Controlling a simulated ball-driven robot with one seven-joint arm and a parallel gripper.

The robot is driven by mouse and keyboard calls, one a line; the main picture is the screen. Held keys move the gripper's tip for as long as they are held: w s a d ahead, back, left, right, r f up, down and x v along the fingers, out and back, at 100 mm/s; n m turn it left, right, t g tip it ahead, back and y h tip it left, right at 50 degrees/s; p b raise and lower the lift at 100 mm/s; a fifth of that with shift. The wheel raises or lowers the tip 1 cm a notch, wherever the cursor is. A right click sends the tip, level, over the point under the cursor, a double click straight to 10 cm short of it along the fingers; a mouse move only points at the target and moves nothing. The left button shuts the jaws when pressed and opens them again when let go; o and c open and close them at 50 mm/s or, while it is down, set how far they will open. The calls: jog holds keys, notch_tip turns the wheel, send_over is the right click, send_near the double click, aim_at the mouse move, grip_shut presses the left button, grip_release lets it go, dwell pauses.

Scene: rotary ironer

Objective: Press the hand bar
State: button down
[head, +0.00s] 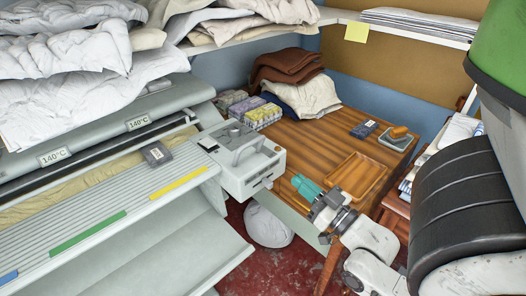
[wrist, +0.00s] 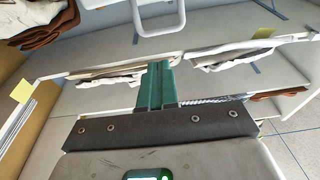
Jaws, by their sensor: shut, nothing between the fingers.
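The rotary ironer (head: 130,215) fills the left of the head view, with two 140°C labels on its long pale cover. A long dark bar (head: 85,158) runs along the front below that cover. A pale box (head: 243,183) with a loop-shaped handle (head: 250,149) forms the ironer's right end. I cannot tell for certain which part is the hand bar. My gripper (head: 302,184) has teal fingers, shut and empty, to the right of the box and apart from it. In the wrist view the shut fingers (wrist: 156,85) point toward a white loop-shaped frame (wrist: 160,30).
A wooden table (head: 345,140) behind my gripper holds a tray (head: 356,176), folded cloths (head: 290,82) and small boxes (head: 262,115). White linen (head: 60,80) is heaped over the ironer. A white round bundle (head: 268,225) lies on the red floor below my gripper.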

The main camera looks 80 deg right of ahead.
aim_at(255, 142)
jog(key=shift+w, duration=0.1)
jog(key=p+x, duration=0.3)
jog(key=x, duration=1.1)
jog(key=shift+d+f, duration=0.1)
jog(key=shift+p, duration=0.3)
